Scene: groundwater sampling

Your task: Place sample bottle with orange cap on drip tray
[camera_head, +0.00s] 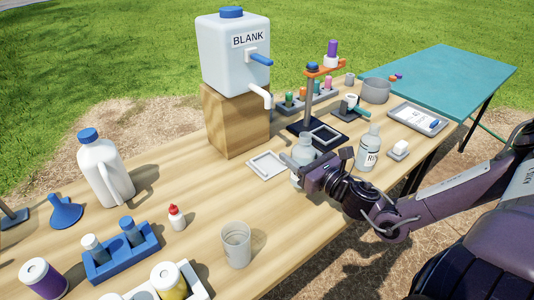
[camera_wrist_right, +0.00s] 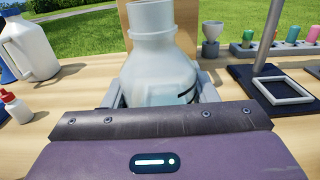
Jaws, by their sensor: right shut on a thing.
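My right gripper (camera_head: 300,172) is shut on a clear, pale bottle (camera_head: 303,151) above the wooden table. In the right wrist view the bottle (camera_wrist_right: 160,60) stands upright between the fingers, neck up. I see no orange cap on it; its top is cut off by the frame edge. A shallow pale square tray (camera_head: 252,161), likely the drip tray, lies on the table just left of the bottle, in front of the wooden block. Whether the bottle touches the table is hidden by my gripper. My left gripper is not in view.
The BLANK container (camera_head: 232,65) with its tap stands on a wooden block (camera_head: 232,125). A stand with an orange clamp (camera_head: 325,68) rises behind my gripper. A labelled bottle (camera_head: 366,155) is to the right. A clear beaker (camera_head: 236,245) stands in front; bare wood lies between.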

